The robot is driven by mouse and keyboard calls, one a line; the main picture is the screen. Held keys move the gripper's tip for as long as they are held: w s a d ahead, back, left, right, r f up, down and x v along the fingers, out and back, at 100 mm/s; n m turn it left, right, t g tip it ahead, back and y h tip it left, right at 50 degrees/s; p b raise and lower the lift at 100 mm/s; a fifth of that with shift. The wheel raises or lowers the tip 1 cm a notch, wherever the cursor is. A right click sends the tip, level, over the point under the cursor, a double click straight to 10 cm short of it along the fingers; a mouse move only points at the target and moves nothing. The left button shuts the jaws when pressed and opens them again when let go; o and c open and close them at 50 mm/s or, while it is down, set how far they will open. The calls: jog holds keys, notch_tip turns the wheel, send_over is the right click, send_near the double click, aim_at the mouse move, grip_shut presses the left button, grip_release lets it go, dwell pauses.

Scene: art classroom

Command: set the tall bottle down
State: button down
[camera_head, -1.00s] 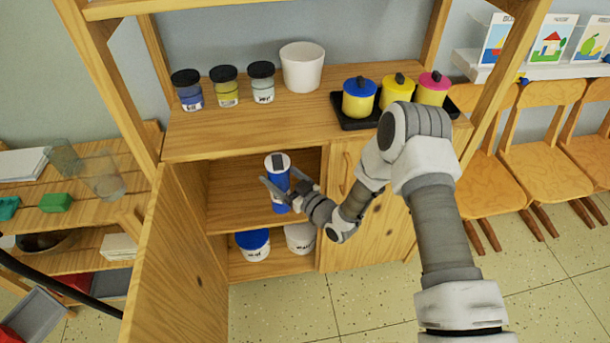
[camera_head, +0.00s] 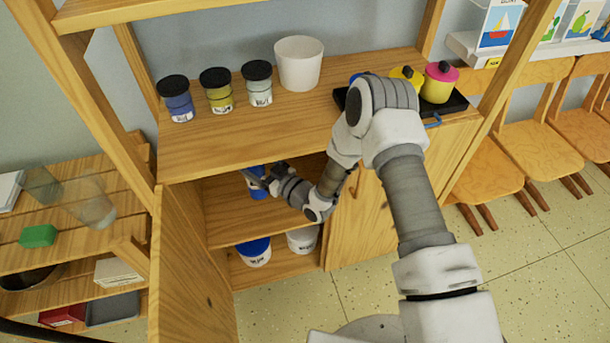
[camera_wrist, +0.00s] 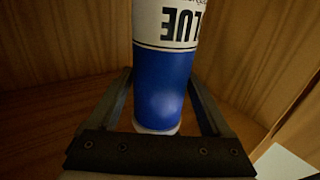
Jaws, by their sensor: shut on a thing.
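The tall bottle (camera_head: 257,188) is blue and partly hidden inside the open cupboard, above the middle shelf (camera_head: 240,218). Its top is hidden by the worktop edge and my gripper. In the wrist view the bottle (camera_wrist: 162,85) is blue with a white label whose "BLUE" lettering appears upside down. My gripper (camera_head: 262,179) is shut on it, with one finger on each side. I cannot tell whether its base touches the shelf.
A blue-lidded tub (camera_head: 254,252) and a white tub (camera_head: 302,239) stand on the lower shelf. The open door (camera_head: 190,265) is at the left. Several jars, a white pot (camera_head: 299,63) and a black tray (camera_head: 457,103) with lidded pots are on the worktop.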

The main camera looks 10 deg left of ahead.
jog(key=f, duration=0.3)
jog(key=f+b, duration=0.1)
jog(key=f, duration=0.2)
jog(key=a+f+b, duration=0.1)
jog(key=f, duration=0.2)
jog(key=shift+w+f, duration=0.3)
jog(key=shift+f, duration=0.1)
jog(key=shift+f+b, duration=0.1)
jog(key=shift+b, duration=0.2)
jog(key=shift+f, duration=0.1)
grip_release()
